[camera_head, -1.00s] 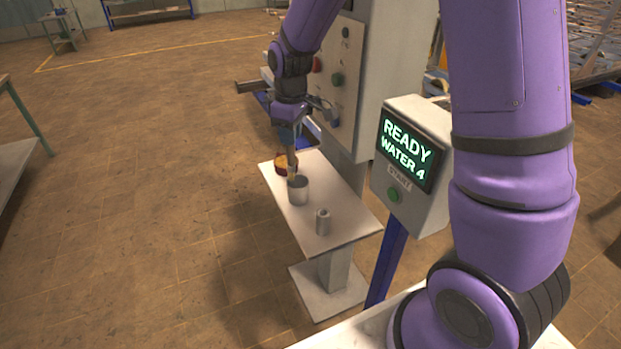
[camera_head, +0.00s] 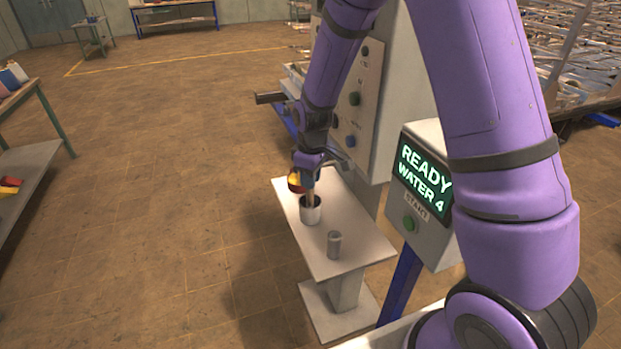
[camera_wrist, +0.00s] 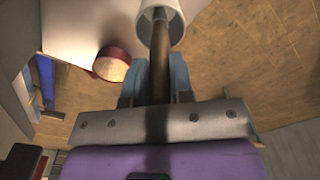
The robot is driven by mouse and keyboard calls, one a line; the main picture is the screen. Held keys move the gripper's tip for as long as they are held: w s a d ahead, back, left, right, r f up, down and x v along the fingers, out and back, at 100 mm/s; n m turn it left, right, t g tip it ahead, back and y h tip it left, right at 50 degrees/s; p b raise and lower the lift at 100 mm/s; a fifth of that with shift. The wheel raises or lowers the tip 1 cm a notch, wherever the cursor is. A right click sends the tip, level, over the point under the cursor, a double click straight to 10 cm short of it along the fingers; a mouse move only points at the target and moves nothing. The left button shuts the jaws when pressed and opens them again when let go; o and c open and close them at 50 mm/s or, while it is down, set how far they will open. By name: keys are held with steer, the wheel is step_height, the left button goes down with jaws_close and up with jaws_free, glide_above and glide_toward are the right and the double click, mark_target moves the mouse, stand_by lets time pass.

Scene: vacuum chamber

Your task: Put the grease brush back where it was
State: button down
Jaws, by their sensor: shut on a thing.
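My gripper (camera_head: 308,182) points down over the small white table and is shut on the grease brush (camera_head: 310,199). In the wrist view the brush (camera_wrist: 160,50) runs as a dark brown shaft from between my blue fingers (camera_wrist: 158,80). Its far end is inside the mouth of a pale grey cup (camera_head: 311,214), which also shows in the wrist view (camera_wrist: 175,10). The brush's bristles are hidden. I cannot tell whether the brush touches the cup's bottom.
A red tin with a yellowish top (camera_head: 295,183) stands behind the cup on the small table (camera_head: 350,222). A small metal cylinder (camera_head: 334,245) stands nearer. The control box (camera_head: 425,190) reads "READY WATER 4". The grey machine cabinet (camera_head: 375,110) rises close to the right of my gripper.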

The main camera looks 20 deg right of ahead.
steer(key=shift+f, duration=0.2)
steer(key=c, duration=1)
jaws_free()
step_height(320, 180, up, 11)
steer(key=shift+s+d+r, duration=0.1)
steer(key=shift+r, duration=0.05)
steer(key=s+d+r+m+t, duration=0.2)
steer(key=s+d+r+m, duration=0.2)
steer(key=s+r, duration=0.95)
steer(key=s+d+r+m+t, duration=0.1)
steer(key=s+r+m, duration=0.1)
steer(key=s, duration=0.5)
steer(key=s+d+r+m+t, duration=0.1)
steer(key=s+r+m+t, duration=0.1)
steer(key=s, duration=0.6)
steer(key=shift+s+d+r+m, duration=0.3)
steer(key=shift+r+m, duration=0.2)
steer(key=shift+r, duration=0.45)
